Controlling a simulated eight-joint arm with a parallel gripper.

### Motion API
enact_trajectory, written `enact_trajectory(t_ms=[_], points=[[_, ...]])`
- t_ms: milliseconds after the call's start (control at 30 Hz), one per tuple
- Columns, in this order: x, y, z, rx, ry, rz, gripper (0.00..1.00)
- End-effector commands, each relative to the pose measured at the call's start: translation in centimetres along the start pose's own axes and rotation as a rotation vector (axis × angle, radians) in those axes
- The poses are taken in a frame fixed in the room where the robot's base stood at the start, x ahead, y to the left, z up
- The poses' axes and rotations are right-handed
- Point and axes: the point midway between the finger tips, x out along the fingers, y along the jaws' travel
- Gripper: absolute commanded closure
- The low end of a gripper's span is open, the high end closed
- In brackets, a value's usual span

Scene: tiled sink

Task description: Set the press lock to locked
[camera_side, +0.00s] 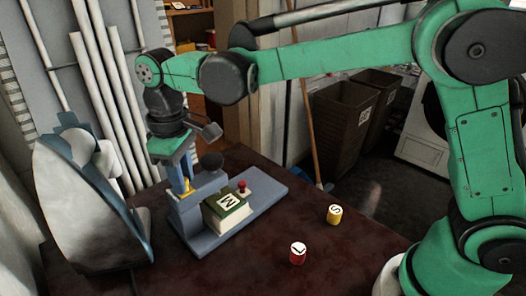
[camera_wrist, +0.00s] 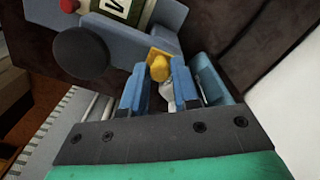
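The press (camera_side: 225,215) is grey-blue and stands on the dark table, with a round black knob (camera_side: 211,161) and a red button (camera_side: 242,187). A small yellow part (camera_side: 187,188), probably the press lock, is at its left end. My gripper (camera_side: 182,190) points down there with its blue fingers at the yellow part. In the wrist view the yellow part (camera_wrist: 159,68) shows at the fingertips, between the fingers (camera_wrist: 160,85). I cannot tell whether they touch it, or which way the lock is set. A green and cream block marked M (camera_side: 228,208) sits on the press.
A large grey-blue and white iron-like object (camera_side: 85,205) stands close left of my gripper. The table between the press and my base is otherwise clear.

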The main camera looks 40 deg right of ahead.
Motion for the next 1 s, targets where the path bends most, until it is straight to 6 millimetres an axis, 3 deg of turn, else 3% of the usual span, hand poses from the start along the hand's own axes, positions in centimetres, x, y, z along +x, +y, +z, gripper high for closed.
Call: enact_trajectory(t_ms=[33,100,433,800,1000], points=[[0.0,0.0,0.0,0.001,0.0,0.0,0.58],[0.0,0.0,0.0,0.001,0.0,0.0,0.46],[-0.3,0.0,0.0,0.0,0.001,0.0,0.46],[-4.8,0.0,0.0,0.0,0.0,0.0,0.46],[-5.6,0.0,0.0,0.0,0.0,0.0,0.46]])
